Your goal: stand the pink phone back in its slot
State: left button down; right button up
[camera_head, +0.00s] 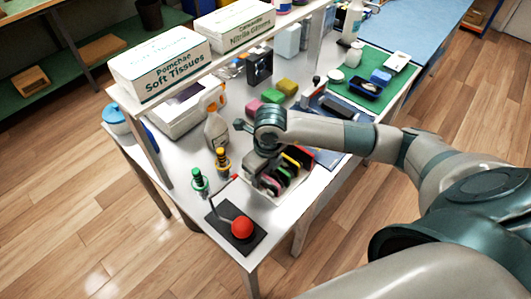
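A small rack (262,187) stands near the front of the white table, with several phones upright in it, edges up. A pink edge (281,178) shows among yellow, green and dark ones; I take it for the pink phone, but it is too small to be sure. My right arm reaches in from the right over the table. Its gripper (256,160) points down at the rack's back left side, close to the phones. The fingers are small and partly hidden by the wrist, so I cannot tell their opening or any hold. My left gripper is out of view.
Green (199,180) and yellow-black (222,160) tools and a spray bottle (215,131) stand left of the rack. Colored blocks (271,96) lie behind my wrist.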

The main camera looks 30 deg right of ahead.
notch_tip(320, 180, up, 16)
jog(key=s+b, duration=0.2)
jog(key=b, duration=0.1)
jog(key=shift+d+r, duration=0.15)
jog(key=shift+d, duration=0.15)
dwell(0.5)
